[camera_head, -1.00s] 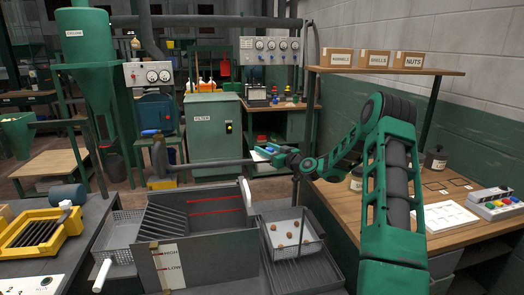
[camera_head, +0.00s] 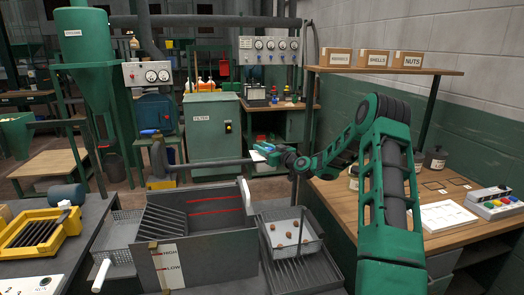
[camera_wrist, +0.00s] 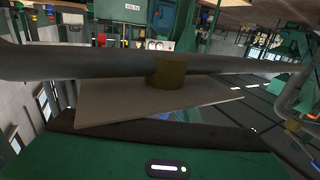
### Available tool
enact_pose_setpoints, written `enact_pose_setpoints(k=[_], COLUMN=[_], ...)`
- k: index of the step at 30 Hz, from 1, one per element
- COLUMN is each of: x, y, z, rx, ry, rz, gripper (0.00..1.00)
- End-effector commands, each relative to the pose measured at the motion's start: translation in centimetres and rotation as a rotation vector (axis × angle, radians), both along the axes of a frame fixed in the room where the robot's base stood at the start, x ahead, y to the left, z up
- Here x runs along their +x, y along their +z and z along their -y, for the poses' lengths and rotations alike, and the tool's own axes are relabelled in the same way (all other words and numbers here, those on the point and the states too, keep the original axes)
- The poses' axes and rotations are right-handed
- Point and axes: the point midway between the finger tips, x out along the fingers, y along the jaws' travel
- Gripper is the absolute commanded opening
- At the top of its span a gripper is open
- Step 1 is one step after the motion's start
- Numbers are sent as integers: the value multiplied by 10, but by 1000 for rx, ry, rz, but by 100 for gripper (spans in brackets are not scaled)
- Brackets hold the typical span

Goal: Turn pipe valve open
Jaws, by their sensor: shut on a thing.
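A grey horizontal pipe (camera_head: 215,162) runs across the middle in the head view, and its right end reaches close to my gripper (camera_head: 266,150). The pipe (camera_wrist: 80,64) also crosses the wrist view, with a brass cylindrical fitting (camera_wrist: 171,73) on it. A pale flat plate (camera_wrist: 120,99) lies just in front of the fitting, close to my gripper's green body. A small pale piece (camera_head: 259,148) shows at the gripper tips in the head view. My gripper is shut on this plate. I cannot tell whether the plate is the valve's handle. My fingertips are largely hidden.
A grey tank (camera_head: 205,262) with level marks stands in front, with a wire basket (camera_head: 318,246) of several nuts to its right. A wooden bench (camera_head: 400,222) is at the right. A green filter cabinet (camera_head: 212,135) stands behind the pipe.

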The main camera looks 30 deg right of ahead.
Motion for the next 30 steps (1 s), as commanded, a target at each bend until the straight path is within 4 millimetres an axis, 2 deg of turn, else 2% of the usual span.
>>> enact_pose_setpoints(k=[30], x=[-2], y=[1], z=[17], rx=[-1], ry=[-446], rz=[3], gripper=[6])
